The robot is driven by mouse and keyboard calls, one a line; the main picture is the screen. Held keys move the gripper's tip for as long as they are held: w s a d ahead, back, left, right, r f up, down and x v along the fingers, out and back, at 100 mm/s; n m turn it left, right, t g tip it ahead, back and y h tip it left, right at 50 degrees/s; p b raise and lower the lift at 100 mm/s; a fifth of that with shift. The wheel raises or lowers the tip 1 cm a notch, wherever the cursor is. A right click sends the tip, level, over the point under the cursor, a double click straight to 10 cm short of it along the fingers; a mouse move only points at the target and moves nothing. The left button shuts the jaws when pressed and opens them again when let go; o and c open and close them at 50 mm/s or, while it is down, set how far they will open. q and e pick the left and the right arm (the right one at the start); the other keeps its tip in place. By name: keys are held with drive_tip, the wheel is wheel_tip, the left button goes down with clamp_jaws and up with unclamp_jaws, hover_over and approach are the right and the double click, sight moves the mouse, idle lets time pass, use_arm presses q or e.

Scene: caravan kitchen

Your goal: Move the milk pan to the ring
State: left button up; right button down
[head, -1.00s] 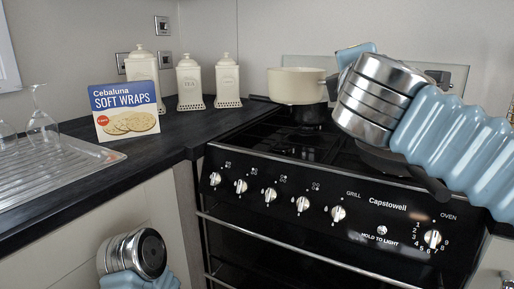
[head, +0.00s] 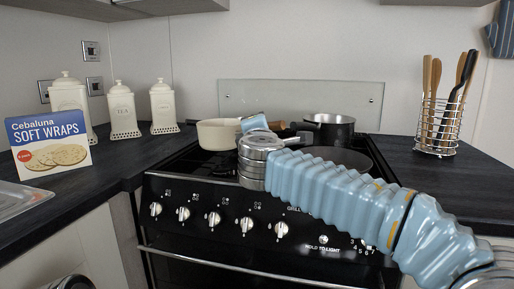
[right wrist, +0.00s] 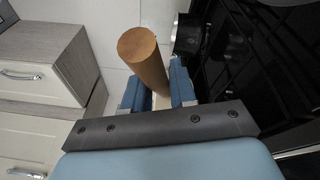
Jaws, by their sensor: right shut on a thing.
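The milk pan is the cream pan (head: 217,134) over the left part of the hob in the head view. Its wooden handle (right wrist: 145,60) lies between the fingers of my right gripper (right wrist: 158,95) in the right wrist view, and the gripper is shut on it. In the head view the right gripper is at the pan's right side, its fingers partly hidden. I cannot tell whether the pan's base touches the hob. The hob's front left (head: 205,164) is dark and looks bare; no ring is clearly outlined there. My left gripper's fingers are out of view.
A steel pot (head: 330,132) stands at the hob's back right, with a dark flat pan (head: 345,158) in front, partly behind my arm. A utensil rack (head: 438,128) stands right. Canisters (head: 163,108) and a wraps box (head: 48,145) stand left. A glass panel (head: 300,98) is behind.

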drive_tip(key=f, duration=0.2)
drive_tip(key=w+f+b, duration=0.1)
drive_tip(key=f, duration=0.1)
drive_tip(key=shift+w+a+f, duration=0.1)
drive_tip(key=shift+f+b, duration=0.55)
drive_tip(key=shift+b, duration=0.1)
drive_tip(key=c, duration=0.9)
unclamp_jaws()
